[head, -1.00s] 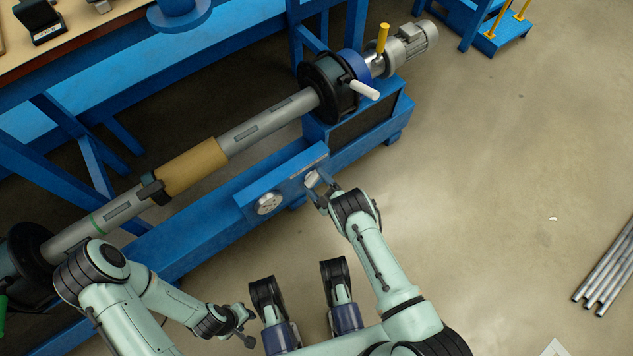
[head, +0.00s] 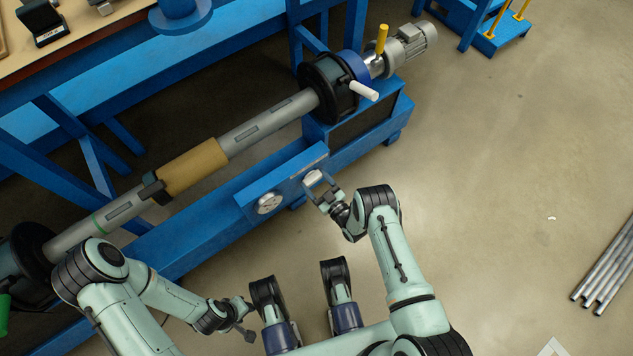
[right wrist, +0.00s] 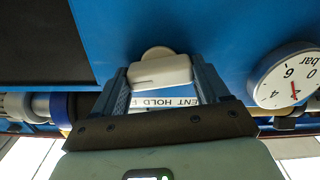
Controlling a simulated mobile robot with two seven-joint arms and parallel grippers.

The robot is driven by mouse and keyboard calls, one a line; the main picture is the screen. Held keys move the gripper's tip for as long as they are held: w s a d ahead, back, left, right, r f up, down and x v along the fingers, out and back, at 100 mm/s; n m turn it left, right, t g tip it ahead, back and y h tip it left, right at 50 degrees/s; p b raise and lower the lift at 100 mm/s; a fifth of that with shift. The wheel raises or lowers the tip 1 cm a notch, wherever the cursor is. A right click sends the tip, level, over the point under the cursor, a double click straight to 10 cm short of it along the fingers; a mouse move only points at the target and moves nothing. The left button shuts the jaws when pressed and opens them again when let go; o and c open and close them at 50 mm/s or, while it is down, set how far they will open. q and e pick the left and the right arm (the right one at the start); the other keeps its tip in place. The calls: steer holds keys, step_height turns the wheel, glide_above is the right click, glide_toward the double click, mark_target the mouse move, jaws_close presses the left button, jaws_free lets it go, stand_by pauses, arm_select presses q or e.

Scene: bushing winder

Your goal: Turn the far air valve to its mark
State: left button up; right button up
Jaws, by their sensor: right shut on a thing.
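The far air valve's pale knob (head: 313,177) sits on the blue panel of the winder's base. In the right wrist view the knob (right wrist: 160,70) lies between the two fingers of my right gripper (right wrist: 162,84), which is shut on it. In the head view my right gripper (head: 319,189) reaches the panel from the front right. A label strip (right wrist: 180,103) reading "HOLD" shows between the fingers, partly covered. I cannot make out the valve's mark. My left gripper (head: 240,328) is low at the left, away from the panel; its fingers are too small to judge.
A round pressure gauge (head: 268,203) with a red needle is on the same panel, beside the knob. The winder shaft with a tan sleeve (head: 193,167) runs behind the panel. Metal bars (head: 605,270) lie on the floor at right. Open floor lies right of my right arm.

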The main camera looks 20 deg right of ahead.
arm_select(q)
steer(key=shift+s+f, duration=0.1)
steer(key=shift+s, duration=0.05)
arm_select(e)
steer(key=shift+w+r+m, duration=0.15)
steer(key=shift+w+m, duration=0.05)
steer(key=shift+m, duration=0.8)
steer(key=o, duration=1.1)
steer(key=shift+c, duration=0.2)
steer(key=shift+s, duration=0.1)
steer(key=shift+s+d, duration=0.1)
steer(key=shift+s, duration=0.2)
arm_select(q)
steer(key=w+d+r+t+p, duration=0.1)
steer(key=w+r+t+p, duration=0.1)
steer(key=w+r, duration=0.4)
steer(key=shift+w+t+p, duration=0.3)
steer(key=shift+w+p, duration=0.45)
steer(key=shift+p, duration=0.1)
arm_select(e)
steer(key=v, duration=1.2)
steer(key=shift+s, duration=0.25)
